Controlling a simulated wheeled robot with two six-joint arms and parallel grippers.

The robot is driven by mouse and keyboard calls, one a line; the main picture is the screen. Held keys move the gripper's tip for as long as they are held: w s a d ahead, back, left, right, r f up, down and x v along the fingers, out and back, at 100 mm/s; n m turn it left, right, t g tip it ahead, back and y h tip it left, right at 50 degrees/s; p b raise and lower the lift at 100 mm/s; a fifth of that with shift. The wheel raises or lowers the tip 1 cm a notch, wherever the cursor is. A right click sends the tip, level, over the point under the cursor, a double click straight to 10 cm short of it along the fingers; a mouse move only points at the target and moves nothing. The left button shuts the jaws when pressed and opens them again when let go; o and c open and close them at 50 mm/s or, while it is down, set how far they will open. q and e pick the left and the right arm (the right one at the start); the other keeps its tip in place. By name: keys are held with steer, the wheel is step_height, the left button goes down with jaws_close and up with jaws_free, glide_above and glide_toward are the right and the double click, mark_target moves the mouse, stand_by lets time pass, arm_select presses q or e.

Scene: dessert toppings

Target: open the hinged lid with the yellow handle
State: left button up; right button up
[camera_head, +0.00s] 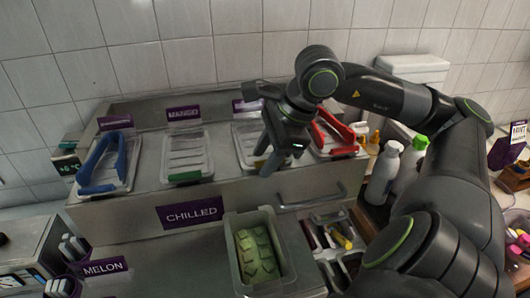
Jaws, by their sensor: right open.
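My right gripper (265,166) reaches in from the right, pointing down, fingers apart, over the front of the third clear lid (245,133) in the row on the steel counter. The gripper covers much of that lid, and I see no yellow handle on it; its front edge is hidden behind the fingers. I cannot tell whether the fingers touch it. The second lid (187,150) lies flat and has a green handle (184,177) at its front. My left gripper is not in view.
A tub of green pieces (255,250) stands in front, beside a utensil bin (332,238). White bottles (384,172) stand at right, near my arm.

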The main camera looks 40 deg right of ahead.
steer(key=shift+w+f, duration=0.1)
steer(key=shift+f, duration=0.05)
steer(key=shift+a, duration=0.1)
jaws_close()
stand_by(0.3)
